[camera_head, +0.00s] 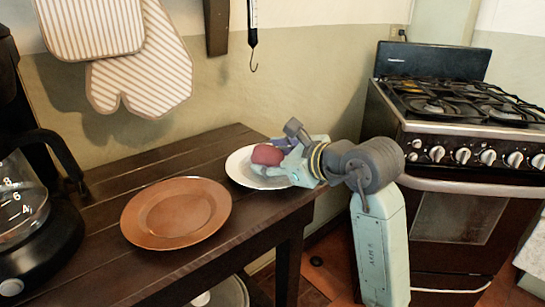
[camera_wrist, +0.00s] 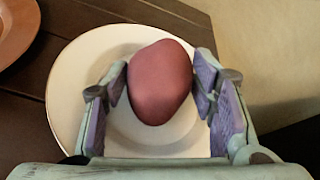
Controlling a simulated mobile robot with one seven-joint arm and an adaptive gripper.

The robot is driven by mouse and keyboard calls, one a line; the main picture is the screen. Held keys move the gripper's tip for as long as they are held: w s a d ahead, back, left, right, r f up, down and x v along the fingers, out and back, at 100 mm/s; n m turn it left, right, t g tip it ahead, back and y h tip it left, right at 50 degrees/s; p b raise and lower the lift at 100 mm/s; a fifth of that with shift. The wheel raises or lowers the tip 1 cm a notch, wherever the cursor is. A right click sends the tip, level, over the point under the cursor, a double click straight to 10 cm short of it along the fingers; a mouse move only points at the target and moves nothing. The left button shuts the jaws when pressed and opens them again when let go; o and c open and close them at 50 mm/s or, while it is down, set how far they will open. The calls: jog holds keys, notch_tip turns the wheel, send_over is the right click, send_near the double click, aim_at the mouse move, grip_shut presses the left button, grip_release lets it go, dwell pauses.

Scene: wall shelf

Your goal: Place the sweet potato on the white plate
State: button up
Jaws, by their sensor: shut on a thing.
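The sweet potato (camera_wrist: 160,82) is reddish-purple and sits between the two finger pads of my gripper (camera_wrist: 162,88) in the wrist view. My gripper is shut on it. In the head view the sweet potato (camera_head: 267,155) shows at the tip of my gripper (camera_head: 278,155), over the white plate. The white plate (camera_head: 238,168) lies near the right end of the dark wooden table. In the wrist view the white plate (camera_wrist: 75,75) is directly behind the sweet potato. I cannot tell whether the sweet potato touches the plate.
A brown plate (camera_head: 176,213) lies left of the white plate on the dark table (camera_head: 130,172). A coffee maker (camera_head: 30,225) stands at the left. Oven mitts (camera_head: 140,75) hang on the wall. A stove (camera_head: 460,130) stands at the right, beyond the table's end.

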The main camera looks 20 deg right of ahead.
jog(key=shift+f, duration=0.1)
jog(key=o, duration=1.3)
jog(key=shift+c, duration=0.2)
jog(key=b+v, duration=0.1)
jog(key=v, duration=1.1)
